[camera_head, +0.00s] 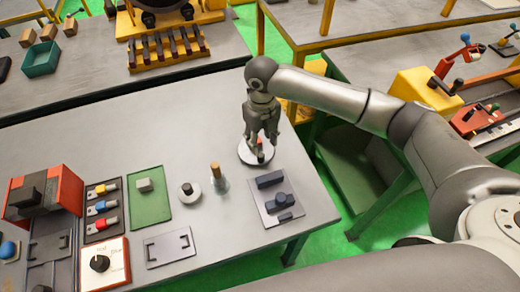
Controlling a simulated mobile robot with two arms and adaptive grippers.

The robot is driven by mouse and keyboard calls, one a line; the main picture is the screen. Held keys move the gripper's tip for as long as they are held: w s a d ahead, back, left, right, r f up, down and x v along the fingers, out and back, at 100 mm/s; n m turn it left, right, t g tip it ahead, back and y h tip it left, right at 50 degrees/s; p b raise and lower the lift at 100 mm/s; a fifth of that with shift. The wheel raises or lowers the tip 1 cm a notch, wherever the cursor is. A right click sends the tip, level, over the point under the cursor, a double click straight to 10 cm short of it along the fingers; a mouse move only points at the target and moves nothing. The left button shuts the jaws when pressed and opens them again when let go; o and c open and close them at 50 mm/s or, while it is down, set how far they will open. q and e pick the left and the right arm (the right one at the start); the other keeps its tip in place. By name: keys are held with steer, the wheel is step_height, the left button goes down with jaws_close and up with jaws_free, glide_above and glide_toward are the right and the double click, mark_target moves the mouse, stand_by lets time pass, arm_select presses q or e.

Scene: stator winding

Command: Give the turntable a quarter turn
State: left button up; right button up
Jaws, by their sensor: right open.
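The turntable appears to be the round white disc (247,158) near the right edge of the grey table. A dark piece and a small orange-red part stand at its middle, partly covered by the fingers. My right gripper (261,147) points down right over this disc, with its open fingers around or just above the middle part. I cannot tell whether they touch it. My left gripper is not in view.
Close by on the grey table (150,125) are a plate with dark blocks (283,203), a small flask (219,181) and a small disc with a black knob (189,192). A green mat (148,207) and a dial box (101,264) lie left. The table's middle is clear.

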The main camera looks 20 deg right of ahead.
mark_target(261, 155)
steer(key=f, duration=0.2)
steer(key=f+p, duration=0.1)
steer(key=f, duration=0.2)
steer(key=f+p, duration=0.1)
steer(key=f, duration=0.1)
steer(key=shift+w+f, duration=0.15)
steer(key=shift+w, duration=0.1)
steer(key=shift+s+f, duration=0.15)
steer(key=shift+f, duration=0.35)
jaws_close()
